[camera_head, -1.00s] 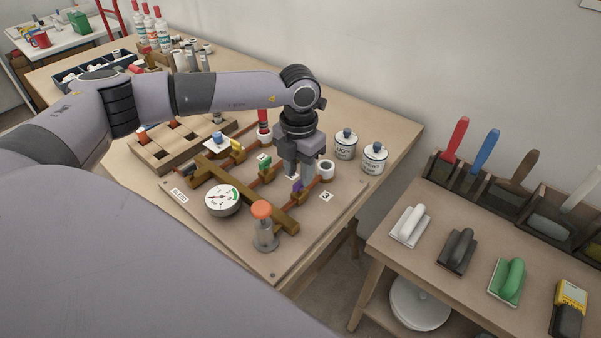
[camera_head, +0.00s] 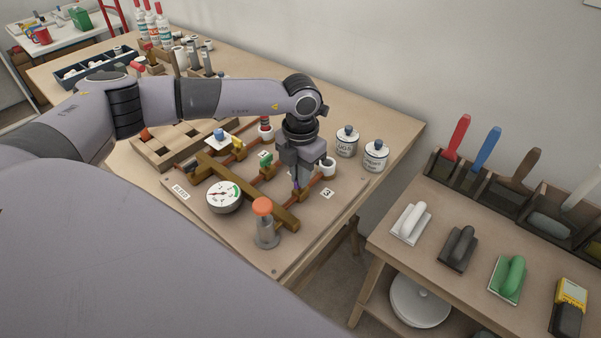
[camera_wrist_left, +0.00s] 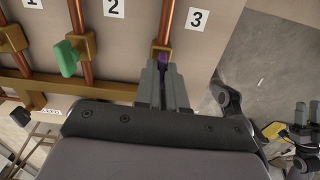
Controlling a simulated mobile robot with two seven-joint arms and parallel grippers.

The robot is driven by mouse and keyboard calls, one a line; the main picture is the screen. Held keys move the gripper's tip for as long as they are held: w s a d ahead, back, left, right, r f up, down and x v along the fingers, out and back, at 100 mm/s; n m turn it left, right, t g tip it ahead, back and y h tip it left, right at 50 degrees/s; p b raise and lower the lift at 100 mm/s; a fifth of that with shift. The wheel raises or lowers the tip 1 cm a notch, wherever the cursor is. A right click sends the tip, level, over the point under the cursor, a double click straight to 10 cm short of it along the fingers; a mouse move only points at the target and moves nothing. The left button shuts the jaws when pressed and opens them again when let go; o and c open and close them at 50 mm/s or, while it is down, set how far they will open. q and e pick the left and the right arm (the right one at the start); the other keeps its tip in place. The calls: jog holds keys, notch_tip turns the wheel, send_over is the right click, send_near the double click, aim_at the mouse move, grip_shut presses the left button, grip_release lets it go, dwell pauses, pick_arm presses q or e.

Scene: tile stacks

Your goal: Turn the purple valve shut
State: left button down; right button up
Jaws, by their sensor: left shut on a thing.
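The purple valve (camera_wrist_left: 164,58) has a small purple handle on a brass body on the copper pipe beside the label 3 (camera_wrist_left: 197,19). In the head view only a sliver of the purple handle (camera_head: 295,185) shows. My left gripper (camera_wrist_left: 163,70) points down at the valve and is shut on its handle, one finger on each side. In the head view my left gripper (camera_head: 299,185) stands over the third pipe and hides most of the valve. The handle looks about in line with the pipe.
The board also carries a green valve (camera_head: 265,158), a yellow valve (camera_head: 238,142), a dial gauge (camera_head: 223,196) and an orange-topped post (camera_head: 264,222). Two white jars (camera_head: 375,156) stand behind on the table. A side table (camera_head: 385,243) holds trowels and floats.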

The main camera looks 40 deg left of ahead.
pick_arm(q)
jog(key=m+b, duration=0.2)
jog(key=m, duration=0.2)
jog(key=shift+f, duration=0.1)
jog(key=m+b, duration=0.2)
jog(key=m, duration=0.2)
jog(key=shift+m, duration=0.4)
jog(key=m+b, duration=0.3)
jog(key=m, duration=0.2)
jog(key=shift+m+b, duration=0.6)
jog(key=shift+m, duration=1.2)
jog(key=shift+r+m, duration=0.2)
jog(key=shift+m, duration=0.1)
jog(key=c, duration=1.2)
grip_release()
